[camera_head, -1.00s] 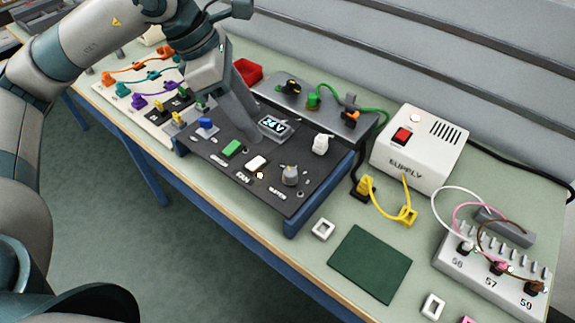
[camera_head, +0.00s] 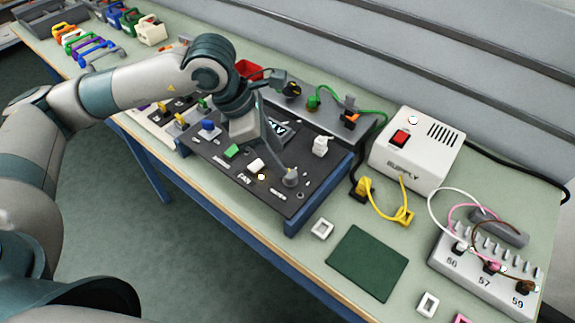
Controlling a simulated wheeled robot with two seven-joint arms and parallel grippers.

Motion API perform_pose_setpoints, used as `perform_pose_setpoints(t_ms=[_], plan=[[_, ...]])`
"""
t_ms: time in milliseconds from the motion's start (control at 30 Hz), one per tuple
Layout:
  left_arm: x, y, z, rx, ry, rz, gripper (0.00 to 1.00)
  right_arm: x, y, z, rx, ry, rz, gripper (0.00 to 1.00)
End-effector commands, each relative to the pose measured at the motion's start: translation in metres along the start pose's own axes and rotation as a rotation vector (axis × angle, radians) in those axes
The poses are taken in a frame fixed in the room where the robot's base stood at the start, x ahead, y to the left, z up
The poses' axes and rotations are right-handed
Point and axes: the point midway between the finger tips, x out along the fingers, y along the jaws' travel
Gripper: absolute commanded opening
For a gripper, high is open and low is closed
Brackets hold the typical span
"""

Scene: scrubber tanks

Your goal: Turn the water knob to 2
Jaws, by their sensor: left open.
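The dark control panel (camera_head: 232,178) lies tilted on the bench. A grey knob (camera_head: 291,179) stands near its front right corner, with a small white label beside it that is too small to read. I cannot tell which number the knob points to. My right gripper is not in view.
On the panel are a green switch (camera_head: 232,151), a white switch (camera_head: 256,165), a blue part (camera_head: 208,125) and a white part (camera_head: 320,146). A white supply box (camera_head: 420,150) and yellow cable (camera_head: 383,208) stand to the right. A green mat (camera_head: 367,262) lies in front.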

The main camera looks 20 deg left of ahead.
Motion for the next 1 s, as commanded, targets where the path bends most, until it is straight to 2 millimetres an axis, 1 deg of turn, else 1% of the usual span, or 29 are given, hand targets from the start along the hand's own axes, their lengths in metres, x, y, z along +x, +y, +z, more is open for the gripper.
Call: perform_pose_setpoints(t_ms=[67,200,300,400,600,867,900,967,1000], plan=[[0.013,-0.002,0.001,0.0,0.001,-0.004,0.46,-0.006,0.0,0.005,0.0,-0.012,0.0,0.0],[0.036,-0.001,0.0,0.0,0.002,-0.004,0.46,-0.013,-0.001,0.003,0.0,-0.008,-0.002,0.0],[0.05,-0.001,0.001,-0.001,0.001,-0.004,0.46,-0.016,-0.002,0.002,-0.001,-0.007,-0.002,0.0],[0.059,-0.001,0.001,0.001,0.0,-0.002,0.46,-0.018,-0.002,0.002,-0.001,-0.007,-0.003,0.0],[0.069,0.0,0.0,0.001,0.0,0.0,0.46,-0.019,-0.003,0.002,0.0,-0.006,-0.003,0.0],[0.069,0.0,0.0,0.001,0.0,0.0,0.46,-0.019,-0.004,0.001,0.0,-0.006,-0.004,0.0],[0.069,0.0,0.0,0.001,0.0,0.0,0.37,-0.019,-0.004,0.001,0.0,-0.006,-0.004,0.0],[0.069,0.0,0.0,0.001,0.0,0.0,0.22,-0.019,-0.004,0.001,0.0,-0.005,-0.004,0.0],[0.069,0.0,0.0,0.001,0.0,0.0,0.13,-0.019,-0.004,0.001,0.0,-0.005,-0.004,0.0]])
